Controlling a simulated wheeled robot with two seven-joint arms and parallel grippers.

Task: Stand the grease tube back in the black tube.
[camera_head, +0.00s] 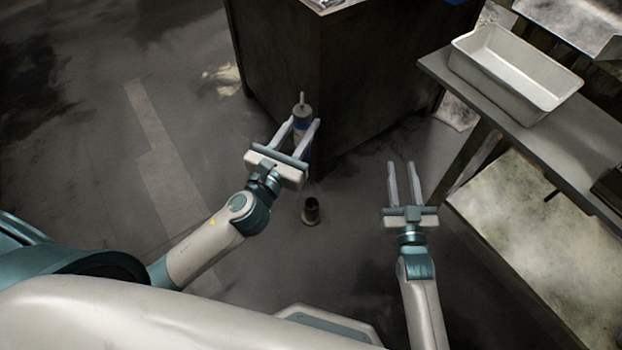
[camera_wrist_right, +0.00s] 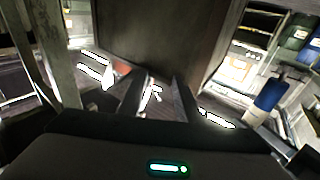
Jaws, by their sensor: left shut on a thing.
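The grease tube (camera_head: 301,113) has a grey cap with a thin nozzle on top and a blue band. It stands roughly upright between the fingers of my left gripper (camera_head: 304,124), which is shut on it beside the dark cabinet. Its lower part is partly hidden by the gripper. The black tube (camera_head: 311,211) stands on the floor, open end up, nearer to me than the grease tube and apart from it. My right gripper (camera_head: 401,164) is open and empty, to the right of the black tube; its fingers also show in the right wrist view (camera_wrist_right: 158,84).
The dark cabinet (camera_head: 350,90) stands just behind the left gripper. At the right is a bench (camera_head: 470,100) with a light metal tray (camera_head: 515,80) and a lower shelf (camera_head: 510,215). The floor around the black tube is clear. A blue and white cylinder (camera_wrist_right: 265,102) shows in the wrist view.

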